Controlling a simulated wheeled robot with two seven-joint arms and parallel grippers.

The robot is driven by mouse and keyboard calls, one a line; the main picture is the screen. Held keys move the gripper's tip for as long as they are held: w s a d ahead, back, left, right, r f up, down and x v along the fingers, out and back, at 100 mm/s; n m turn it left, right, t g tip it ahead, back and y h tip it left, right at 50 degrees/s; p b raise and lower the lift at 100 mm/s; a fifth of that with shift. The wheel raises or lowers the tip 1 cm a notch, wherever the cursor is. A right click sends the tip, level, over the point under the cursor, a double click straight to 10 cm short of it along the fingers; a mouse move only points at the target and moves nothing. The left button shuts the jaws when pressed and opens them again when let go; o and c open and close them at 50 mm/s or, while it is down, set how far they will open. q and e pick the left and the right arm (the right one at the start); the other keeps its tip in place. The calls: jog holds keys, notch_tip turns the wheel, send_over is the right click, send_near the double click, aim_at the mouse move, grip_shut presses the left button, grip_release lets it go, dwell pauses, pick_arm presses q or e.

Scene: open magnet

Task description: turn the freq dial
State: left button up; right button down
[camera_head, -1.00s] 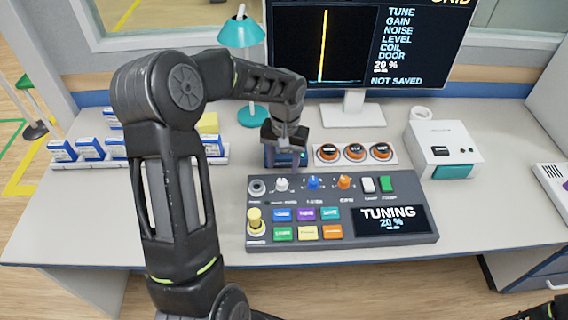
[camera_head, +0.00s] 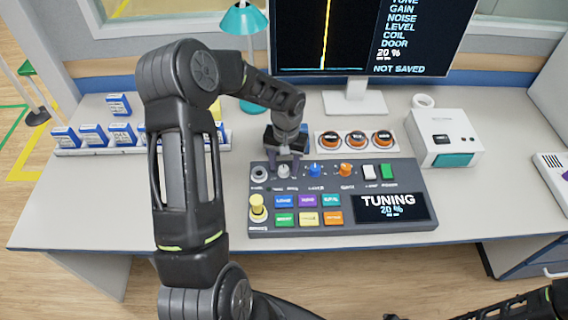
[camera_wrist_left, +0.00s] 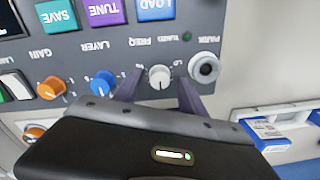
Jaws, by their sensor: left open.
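The freq dial is a small white knob (camera_wrist_left: 159,76) on the grey control panel (camera_head: 400,172), labelled FREQ in the left wrist view. In the head view the white dial (camera_head: 283,171) shows at the panel's upper left, partly covered by my left gripper. My left gripper (camera_wrist_left: 158,84) is open, with one finger on each side of the dial and a gap visible on both sides. In the head view the left gripper (camera_head: 284,168) reaches down over the panel's back edge. The panel's screen (camera_head: 392,207) reads TUNING 20 %. My right gripper is not clearly visible.
Beside the dial are a grey jack (camera_wrist_left: 204,68), a blue knob (camera_wrist_left: 104,83) and an orange knob (camera_wrist_left: 51,87). Coloured buttons (camera_head: 308,201) lie in front. Behind stand a plate with orange-ringed dials (camera_head: 357,139), a monitor (camera_head: 330,40) and a white box (camera_head: 445,137).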

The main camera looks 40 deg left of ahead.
pick_arm(q)
jog(key=shift+f, duration=0.4)
jog(key=shift+c, duration=0.4)
grip_shut()
